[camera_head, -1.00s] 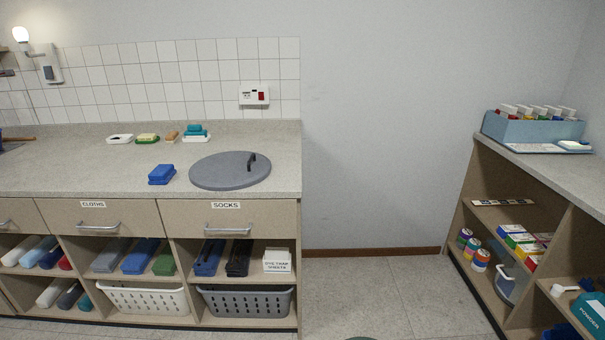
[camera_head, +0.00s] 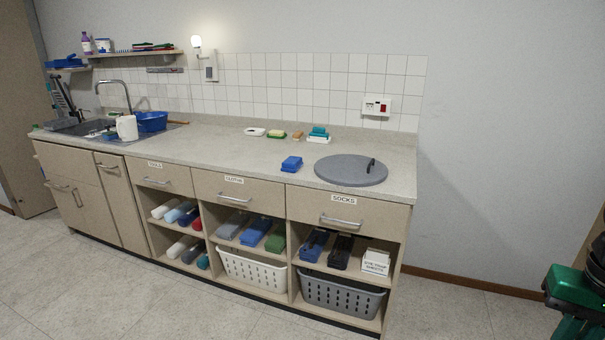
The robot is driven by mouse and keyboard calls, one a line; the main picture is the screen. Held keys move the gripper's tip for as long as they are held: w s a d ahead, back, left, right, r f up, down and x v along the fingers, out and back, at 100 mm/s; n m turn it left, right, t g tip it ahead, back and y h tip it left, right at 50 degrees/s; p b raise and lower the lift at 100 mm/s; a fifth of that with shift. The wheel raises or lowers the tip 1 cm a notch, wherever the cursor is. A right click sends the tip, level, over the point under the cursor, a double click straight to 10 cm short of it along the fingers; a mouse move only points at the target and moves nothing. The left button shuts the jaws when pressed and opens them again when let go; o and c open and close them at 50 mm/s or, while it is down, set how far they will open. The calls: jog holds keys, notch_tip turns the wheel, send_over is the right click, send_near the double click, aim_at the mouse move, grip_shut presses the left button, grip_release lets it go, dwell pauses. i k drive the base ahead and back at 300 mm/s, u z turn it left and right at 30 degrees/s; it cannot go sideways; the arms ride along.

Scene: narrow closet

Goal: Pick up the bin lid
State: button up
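The bin lid (camera_head: 350,171) is a round, flat grey disc with a black upright handle (camera_head: 371,165) near its right side. It lies flat on the right end of the speckled counter (camera_head: 240,158), above the drawer labelled SOCKS (camera_head: 345,211). Nothing touches its handle. My gripper cannot be made out in the view.
A blue sponge-like block (camera_head: 291,164) lies just left of the lid; soap dishes (camera_head: 318,134) stand behind. A green and black object (camera_head: 572,292), unclear what, is cut off at the lower right. Floor (camera_head: 150,300) before the cabinet is clear.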

aim_at(346, 170)
jog(key=u, duration=0.75)
jog(key=k, duration=0.85)
jog(key=u, duration=0.9)
jog(key=k, duration=0.45)
jog(key=u, duration=0.45)
jog(key=i, duration=2.2)
jog(key=z, duration=0.5)
jog(key=i, duration=1.25)
jog(key=z, duration=1)
jog(key=i, duration=0.9)
jog(key=z, duration=0.75)
